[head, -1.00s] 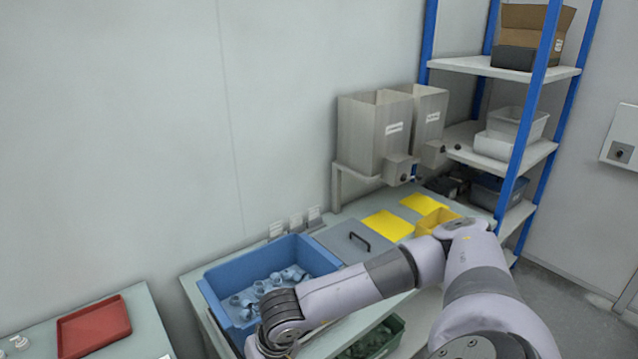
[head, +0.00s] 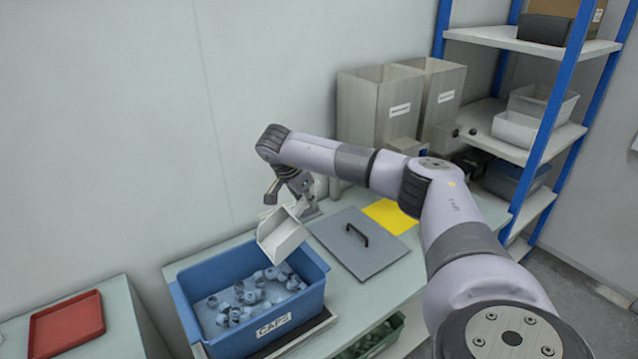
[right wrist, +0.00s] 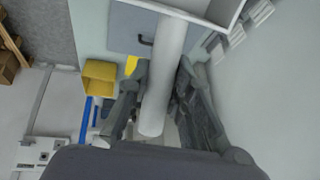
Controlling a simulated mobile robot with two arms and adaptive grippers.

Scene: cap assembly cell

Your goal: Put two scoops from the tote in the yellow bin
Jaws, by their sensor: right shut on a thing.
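My right gripper (head: 290,192) is shut on the handle of a white scoop (head: 282,240). The scoop hangs tilted above the back right part of the blue tote (head: 232,341), which is labelled CAPS and holds many small blue-grey caps (head: 240,312). Whether the scoop holds caps I cannot tell. In the right wrist view the pale round handle (right wrist: 165,75) runs between the two fingers. The yellow bin (right wrist: 99,78) shows at left in that view, apart from the gripper; in the head view my right arm hides it. My left gripper is in no view.
A grey lid (head: 375,262) with a black handle lies right of the tote, before a flat yellow panel (head: 390,216). Metal hoppers (head: 375,105) stand behind my arm. A blue-posted shelf (head: 530,140) is at right, a red tray (head: 66,327) at left.

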